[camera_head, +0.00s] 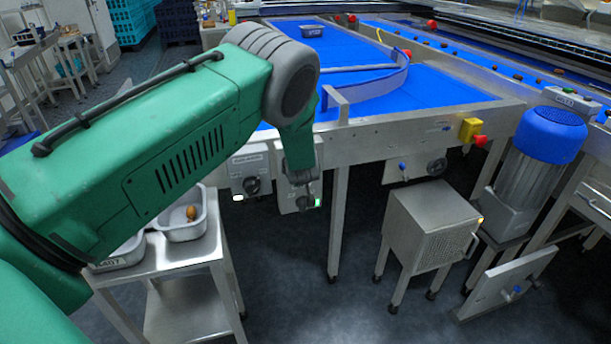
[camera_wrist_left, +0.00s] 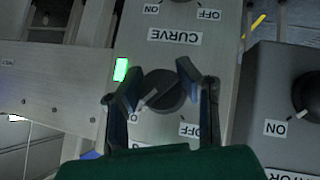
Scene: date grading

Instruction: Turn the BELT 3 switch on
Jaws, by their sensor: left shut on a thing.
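My left gripper (camera_head: 302,178) is at a grey switch box (camera_head: 302,203) below the belt frame. In the left wrist view my left gripper (camera_wrist_left: 155,88) is shut on a dark round switch knob (camera_wrist_left: 168,92), one finger on each side. The knob's white mark points down-left toward the ON label (camera_wrist_left: 134,115). An OFF label (camera_wrist_left: 189,129) is partly covered by the right finger. The knob's name label is hidden, so I cannot read whether it is BELT 3. A green lamp (camera_wrist_left: 120,69) glows beside the knob. My right gripper is not in view.
Another switch, labelled CURVE (camera_wrist_left: 175,36), is on the same panel. A separate box (camera_head: 250,170) with its own knob is just left. A steel table (camera_head: 160,258) with trays stands below left. A steel cabinet (camera_head: 425,235) stands to the right.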

